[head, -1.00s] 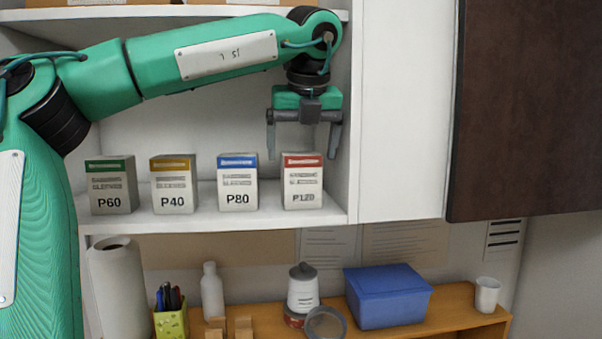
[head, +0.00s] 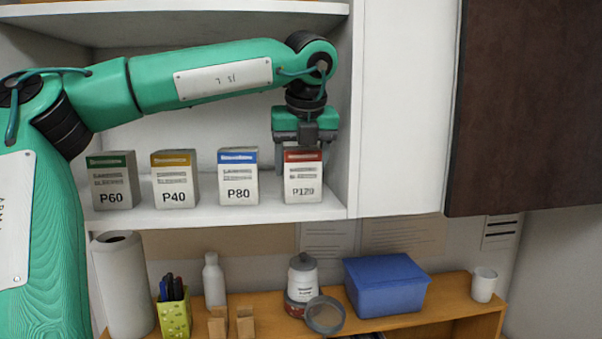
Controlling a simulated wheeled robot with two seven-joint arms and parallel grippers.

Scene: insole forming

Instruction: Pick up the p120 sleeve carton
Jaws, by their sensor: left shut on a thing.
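The P120 sleeve carton (head: 303,183) is a white box with a red band, upright at the right end of the white shelf (head: 225,212). My left gripper (head: 304,158) points down over it from above and is shut on its upper part, with one finger at each side. The carton appears to rest on the shelf still. My right gripper is not in the view.
The P80 carton (head: 238,185) with a blue band stands left of the P120 carton, with a gap. The P40 (head: 174,183) and P60 (head: 112,184) cartons stand further left. The cabinet's side wall (head: 340,150) is close on the right. An upper shelf (head: 180,10) is above my arm.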

